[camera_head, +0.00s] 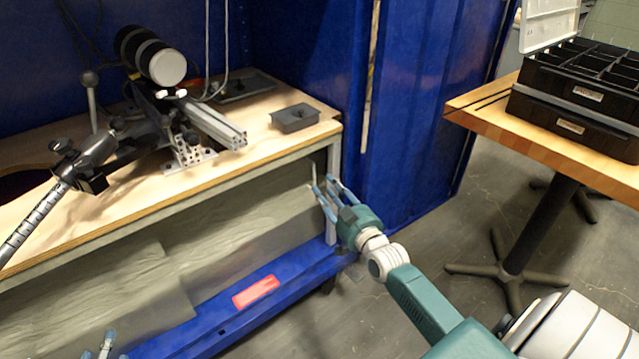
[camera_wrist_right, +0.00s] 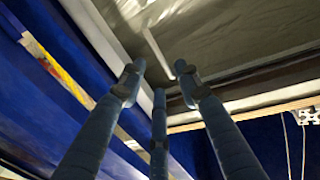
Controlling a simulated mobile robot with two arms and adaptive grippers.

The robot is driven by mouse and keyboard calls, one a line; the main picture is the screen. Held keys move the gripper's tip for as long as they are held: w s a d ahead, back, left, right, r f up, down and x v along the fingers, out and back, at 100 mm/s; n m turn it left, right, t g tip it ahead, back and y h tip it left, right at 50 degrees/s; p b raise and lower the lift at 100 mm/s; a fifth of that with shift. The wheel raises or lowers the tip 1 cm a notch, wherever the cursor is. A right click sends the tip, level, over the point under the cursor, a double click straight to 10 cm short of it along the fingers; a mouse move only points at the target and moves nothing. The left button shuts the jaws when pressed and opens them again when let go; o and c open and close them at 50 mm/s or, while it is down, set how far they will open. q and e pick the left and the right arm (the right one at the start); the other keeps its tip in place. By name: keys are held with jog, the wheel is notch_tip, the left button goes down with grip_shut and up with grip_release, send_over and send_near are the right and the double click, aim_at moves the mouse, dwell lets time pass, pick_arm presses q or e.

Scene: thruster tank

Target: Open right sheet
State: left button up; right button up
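The right sheet (camera_head: 255,215) is a creased, translucent grey-beige panel below the front edge of the wooden tabletop, and it looks closed. It also fills the top of the right wrist view (camera_wrist_right: 225,30). A thin white handle (camera_wrist_right: 157,50) stands out near its right end; in the head view the handle (camera_head: 314,174) is small. My right gripper (camera_head: 326,190) is open, its fingers pointing at the handle. In the right wrist view its fingertips (camera_wrist_right: 160,82) are spread just short of the handle, seemingly apart from it. My left gripper (camera_head: 103,346) shows only spread fingertips at the bottom left.
The wooden tabletop (camera_head: 250,112) carries a clamp rig (camera_head: 165,110) and a small grey tray (camera_head: 295,118). A blue lower beam (camera_head: 215,318) with a red label runs below the sheets. A wooden table (camera_head: 560,140) with black organizer boxes (camera_head: 575,95) stands right.

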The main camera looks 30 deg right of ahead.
pick_arm(q)
notch_tip(320, 180, up, 10)
jog(key=w+d+t+h+b, duration=0.1)
jog(key=w+t, duration=0.1)
jog(key=t, duration=0.2)
jog(key=shift+d+f+t+h, duration=0.25)
jog(key=shift+d+t+h, duration=0.05)
jog(key=shift+d, duration=0.1)
pick_arm(e)
jog(key=w, duration=0.5)
jog(key=shift+w+d, duration=0.1)
jog(key=shift+d, duration=0.2)
grip_shut()
pick_arm(q)
jog(key=shift+w, duration=0.1)
